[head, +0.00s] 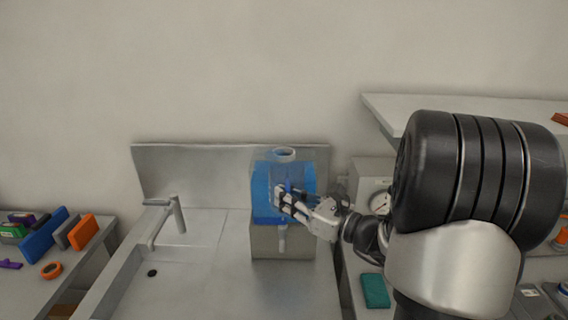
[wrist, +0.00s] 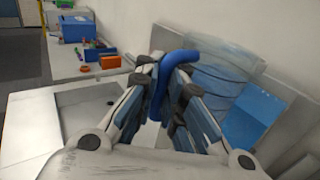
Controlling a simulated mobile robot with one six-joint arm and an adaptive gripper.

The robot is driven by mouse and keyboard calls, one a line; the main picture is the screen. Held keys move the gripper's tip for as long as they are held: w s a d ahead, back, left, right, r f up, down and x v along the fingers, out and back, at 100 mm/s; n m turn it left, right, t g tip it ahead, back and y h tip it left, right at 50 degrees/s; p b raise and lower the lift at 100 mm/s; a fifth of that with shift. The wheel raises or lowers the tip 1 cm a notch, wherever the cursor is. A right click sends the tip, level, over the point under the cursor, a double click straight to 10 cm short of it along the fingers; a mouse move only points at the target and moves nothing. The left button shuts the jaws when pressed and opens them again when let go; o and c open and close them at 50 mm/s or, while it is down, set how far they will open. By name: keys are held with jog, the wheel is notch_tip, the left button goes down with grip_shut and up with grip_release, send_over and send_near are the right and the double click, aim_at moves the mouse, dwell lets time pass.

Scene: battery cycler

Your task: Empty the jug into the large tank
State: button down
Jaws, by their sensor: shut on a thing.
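My gripper (wrist: 157,92) is shut on a curved blue handle, seen in the wrist view (wrist: 178,60). A clear rounded body (wrist: 205,78) beside the handle appears to be the jug. In the head view my gripper (head: 285,198) is in front of the large tank (head: 262,205), and the jug's outline there is hard to separate from the tank. The tank is a clear box with blue in it, a pale round opening (head: 284,152) on top and a pale spout at its front. It stands on a grey block (head: 265,243). I cannot tell the jug's fill level.
A steel sink (head: 180,245) with a tap (head: 178,214) lies left of the tank. A bench with blue, orange and other small items (head: 84,231) is at far left. A dial device (head: 378,200) and a shelf (head: 385,117) are at right. A teal item (head: 375,290) lies below.

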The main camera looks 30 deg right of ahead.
aim_at(286, 190)
jog(key=shift+s+a+f+n+b, duration=0.1)
jog(key=shift+s+f+n+b, duration=0.15)
jog(key=shift+f+b, duration=0.5)
jog(key=shift+r, duration=0.2)
jog(key=shift+r, duration=0.1)
notch_tip(286, 190, up, 6)
jog(key=p, duration=0.5)
